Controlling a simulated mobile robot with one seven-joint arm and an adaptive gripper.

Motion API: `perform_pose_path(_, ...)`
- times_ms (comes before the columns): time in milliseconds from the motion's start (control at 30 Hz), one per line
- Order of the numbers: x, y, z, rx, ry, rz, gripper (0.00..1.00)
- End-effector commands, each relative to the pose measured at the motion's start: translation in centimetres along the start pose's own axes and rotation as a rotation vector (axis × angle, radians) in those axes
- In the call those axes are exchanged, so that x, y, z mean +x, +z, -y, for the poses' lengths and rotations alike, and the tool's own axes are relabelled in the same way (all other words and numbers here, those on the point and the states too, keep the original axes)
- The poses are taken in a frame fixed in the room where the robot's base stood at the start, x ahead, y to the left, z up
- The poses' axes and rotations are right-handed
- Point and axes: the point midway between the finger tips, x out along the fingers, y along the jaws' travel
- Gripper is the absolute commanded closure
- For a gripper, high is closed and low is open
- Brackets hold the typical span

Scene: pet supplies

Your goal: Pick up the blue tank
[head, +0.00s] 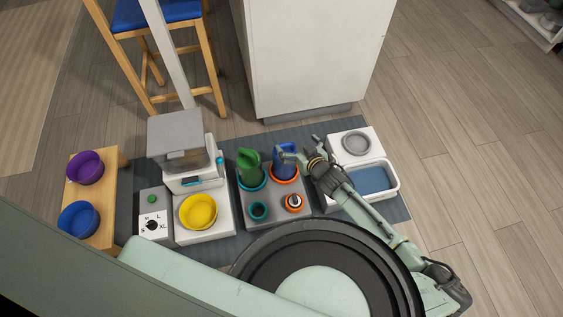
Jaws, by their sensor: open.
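The blue tank (282,164) stands upright in an orange ring on a grey base, in the middle of the head view. A green tank (248,166) stands to its left in a teal ring. My gripper (286,154) is open at the upper right of the blue tank, with its fingers very close to the tank's top. I cannot tell whether they touch it. The arm comes from the lower right and covers part of the tank's right side.
A feeder with a yellow bowl (198,211) is to the left. Purple (85,167) and blue (79,219) bowls sit on a wooden stand (104,184). A white tray unit (391,188) is right of the arm. A white cabinet (303,60) stands behind.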

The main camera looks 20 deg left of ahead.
Motion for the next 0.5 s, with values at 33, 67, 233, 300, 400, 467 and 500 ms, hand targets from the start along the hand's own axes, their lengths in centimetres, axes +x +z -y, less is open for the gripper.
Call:
perform_pose_path(33,1.4,2.9,-0.1,0.0,0.001,-0.002,0.0)
perform_pose_path(67,1.9,3.8,-0.1,0.0,0.001,-0.002,0.0)
perform_pose_path(233,4.5,9.2,-0.1,-0.001,0.001,-0.002,0.0)
perform_pose_path(300,5.5,11.2,-0.1,-0.001,0.001,-0.002,0.0)
perform_pose_path(400,6.6,13.4,-0.1,-0.001,0.001,-0.002,0.0)
perform_pose_path(467,7.0,14.4,-0.1,-0.001,0.001,-0.002,0.0)
perform_pose_path(500,7.2,14.8,-0.1,-0.001,0.001,-0.002,0.0)
